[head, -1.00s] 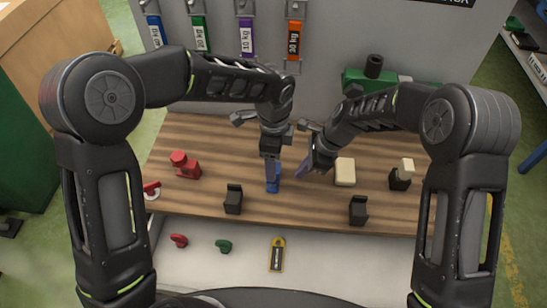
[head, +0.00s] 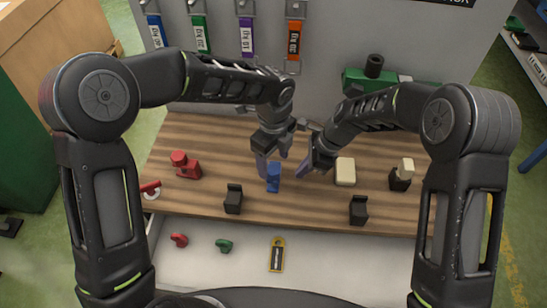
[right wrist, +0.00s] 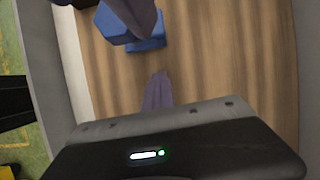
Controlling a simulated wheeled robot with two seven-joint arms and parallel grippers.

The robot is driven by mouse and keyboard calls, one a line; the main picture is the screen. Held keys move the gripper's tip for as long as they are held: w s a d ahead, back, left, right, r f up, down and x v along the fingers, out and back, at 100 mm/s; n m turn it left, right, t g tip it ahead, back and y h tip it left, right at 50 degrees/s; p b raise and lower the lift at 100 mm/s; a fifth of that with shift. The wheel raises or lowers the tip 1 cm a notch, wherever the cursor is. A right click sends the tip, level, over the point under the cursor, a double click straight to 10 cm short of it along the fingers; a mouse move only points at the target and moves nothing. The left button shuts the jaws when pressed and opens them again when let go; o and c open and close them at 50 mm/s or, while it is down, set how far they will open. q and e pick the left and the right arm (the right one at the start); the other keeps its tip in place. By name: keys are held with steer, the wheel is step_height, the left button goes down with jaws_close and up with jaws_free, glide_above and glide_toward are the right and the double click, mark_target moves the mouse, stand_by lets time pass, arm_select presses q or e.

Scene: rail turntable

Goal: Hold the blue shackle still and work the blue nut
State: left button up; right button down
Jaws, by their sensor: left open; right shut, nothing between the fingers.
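The blue shackle (head: 273,178) stands on the wooden bench top near the middle. It also shows in the right wrist view (right wrist: 116,27), at the upper left, partly covered by a grey-purple finger. I cannot tell the blue nut apart from the shackle. My left gripper (head: 271,163) is open, directly above and around the top of the blue piece; whether a finger touches it is unclear. My right gripper (head: 304,172) is shut and empty, just to the right of the blue piece and apart from it. Its fingertips also show in the right wrist view (right wrist: 158,90).
A red piece (head: 186,166) stands to the left, and a cream block (head: 345,172) to the right. Black holders (head: 233,199) stand near the front edge. A red shackle, a green shackle and a yellow-black item (head: 277,255) lie on the lower white surface.

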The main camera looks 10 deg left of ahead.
mark_target(274, 169)
arm_select(q)
steer(key=shift+f, duration=1.8)
steer(key=shift+c, duration=0.5)
jaws_close()
steer(key=n, duration=0.5)
steer(key=shift+n, duration=0.4)
steer(key=n, duration=0.6)
steer(key=shift+w, duration=0.1)
